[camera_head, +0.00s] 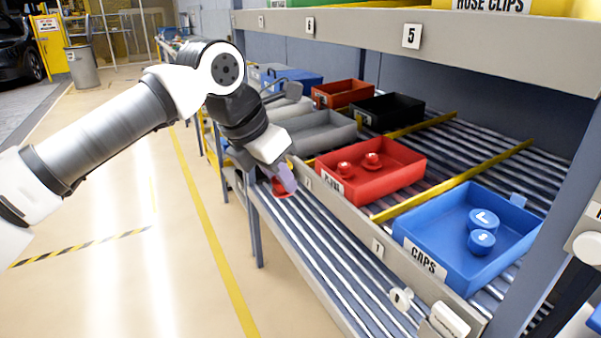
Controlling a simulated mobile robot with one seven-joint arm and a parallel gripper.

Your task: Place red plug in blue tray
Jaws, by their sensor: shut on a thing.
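My gripper (286,180) points down at the front edge of the roller shelf, left of the red tray. It is shut on a red plug (279,187), which is mostly hidden behind the finger and shows only as a small red patch. The blue tray (449,274), labelled CAPS, stands on the shelf at the right, well apart from my gripper. Two blue caps (483,220) lie in it, with bare floor around them.
A red tray (392,187) with two red plugs (372,160) stands between my gripper and the blue tray. Yellow rails (452,182) divide the rollers. An upper shelf beam (450,37) and a blue-grey post (560,225) bound the space. Grey and black trays (388,111) stand behind.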

